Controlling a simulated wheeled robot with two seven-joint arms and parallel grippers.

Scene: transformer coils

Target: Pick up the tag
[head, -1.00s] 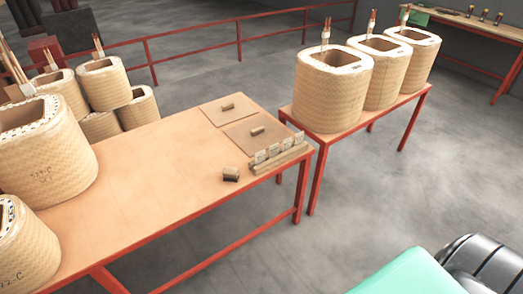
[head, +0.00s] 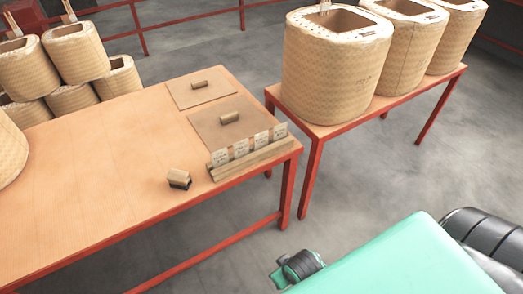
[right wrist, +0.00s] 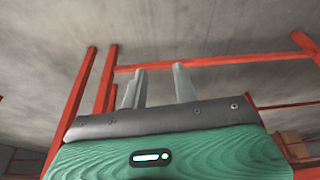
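Several pale tags (head: 240,149) stand upright in a row in a wooden holder (head: 252,165) near the right front edge of the wooden table (head: 100,160). The marks on the tags are too small to read. My right gripper (right wrist: 158,69) shows in the right wrist view, with its fingers apart and nothing between them. Floor and red rails lie beyond it, and no tag is in that view. My left gripper is not in view.
A small stamp-like block (head: 179,179) sits left of the holder. Two flat boards with handles, a nearer one (head: 206,130) and a farther one (head: 181,96), lie behind it. Large coils (head: 335,70) stand on a red-framed bench to the right; more are stacked at left.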

